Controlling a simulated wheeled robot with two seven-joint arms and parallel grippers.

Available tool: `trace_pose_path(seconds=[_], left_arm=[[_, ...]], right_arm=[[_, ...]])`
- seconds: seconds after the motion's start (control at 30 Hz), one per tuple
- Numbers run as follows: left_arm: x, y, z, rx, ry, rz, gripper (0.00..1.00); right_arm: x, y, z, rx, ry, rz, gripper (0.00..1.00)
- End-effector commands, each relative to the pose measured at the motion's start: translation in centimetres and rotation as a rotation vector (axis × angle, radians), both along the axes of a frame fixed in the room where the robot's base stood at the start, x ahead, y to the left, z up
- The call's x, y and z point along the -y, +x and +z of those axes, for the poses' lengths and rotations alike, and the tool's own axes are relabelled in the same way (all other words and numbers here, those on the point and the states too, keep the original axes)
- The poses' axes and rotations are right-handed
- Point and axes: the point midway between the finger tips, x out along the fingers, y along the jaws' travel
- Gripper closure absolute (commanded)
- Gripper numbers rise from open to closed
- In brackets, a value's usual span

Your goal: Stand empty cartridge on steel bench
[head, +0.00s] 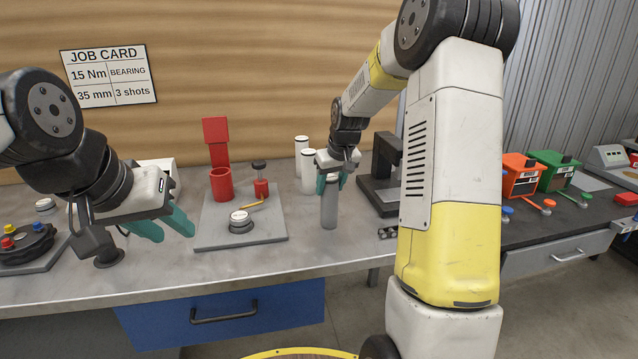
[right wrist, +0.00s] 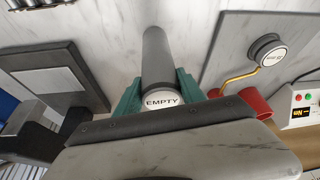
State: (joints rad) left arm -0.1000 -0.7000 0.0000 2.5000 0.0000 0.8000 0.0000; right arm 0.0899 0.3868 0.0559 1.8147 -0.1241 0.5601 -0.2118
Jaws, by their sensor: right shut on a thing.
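The empty cartridge (head: 329,208) is a grey cylinder, held upright in my right gripper (head: 332,183) over the steel bench (head: 270,262). In the right wrist view its white cap (right wrist: 162,101) reads EMPTY, and the green fingers (right wrist: 165,95) lie on both sides of it. The cartridge's lower end is at or close to the bench top; I cannot tell whether it touches. My left gripper (head: 167,228) is open and empty over the left part of the bench.
Two white cylinders (head: 308,172) stand behind the held cartridge. A grey plate (head: 210,238) with a red cup (head: 221,184) and round button lies to its left. A dark press-like stand (head: 380,185) is to its right. The bench front between plate and stand is fairly clear.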

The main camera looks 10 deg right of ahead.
Motion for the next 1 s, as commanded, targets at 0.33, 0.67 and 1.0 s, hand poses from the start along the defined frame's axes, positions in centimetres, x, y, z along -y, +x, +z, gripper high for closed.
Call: trace_pose_path(seconds=[0.33, 0.67, 1.0], left_arm=[[0.0, 0.0, 0.0, 0.000, 0.000, 0.000, 0.64], [0.0, 0.0, 0.0, 0.000, 0.000, 0.000, 0.64], [0.0, 0.0, 0.0, 0.000, 0.000, 0.000, 0.64]], right_arm=[[0.0, 0.0, -0.2, 0.001, 0.000, 0.000, 0.48], [0.0, 0.0, -0.2, 0.001, 0.000, 0.000, 0.32], [0.3, -1.1, 3.3, 0.006, 0.000, -0.002, 0.32]])
